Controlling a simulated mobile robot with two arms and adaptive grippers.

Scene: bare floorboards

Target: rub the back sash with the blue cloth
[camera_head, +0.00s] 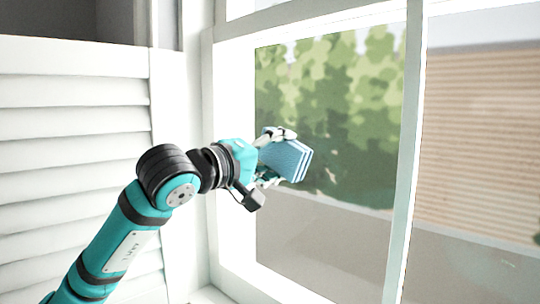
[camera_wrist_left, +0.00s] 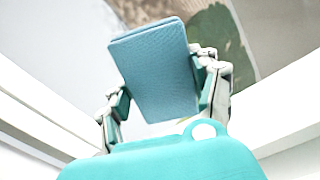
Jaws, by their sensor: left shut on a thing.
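The blue cloth (camera_head: 288,160) is a folded, light blue pad held up in front of the window pane. My left gripper (camera_head: 278,157) is shut on it, with a finger on either side. In the left wrist view the cloth (camera_wrist_left: 158,70) sticks out beyond the fingers of my left gripper (camera_wrist_left: 165,98), slightly tilted. The window has white sashes; the back sash (camera_head: 330,225) appears to be the pane behind the cloth, with trees seen through it. I cannot tell whether the cloth touches the glass. My right gripper is not in view.
A white louvred shutter (camera_head: 75,150) stands to the left of the window. A white upright bar (camera_head: 405,150) divides the window, with another pane on its right. The white frame edge (camera_head: 232,270) runs close below and left of the cloth.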

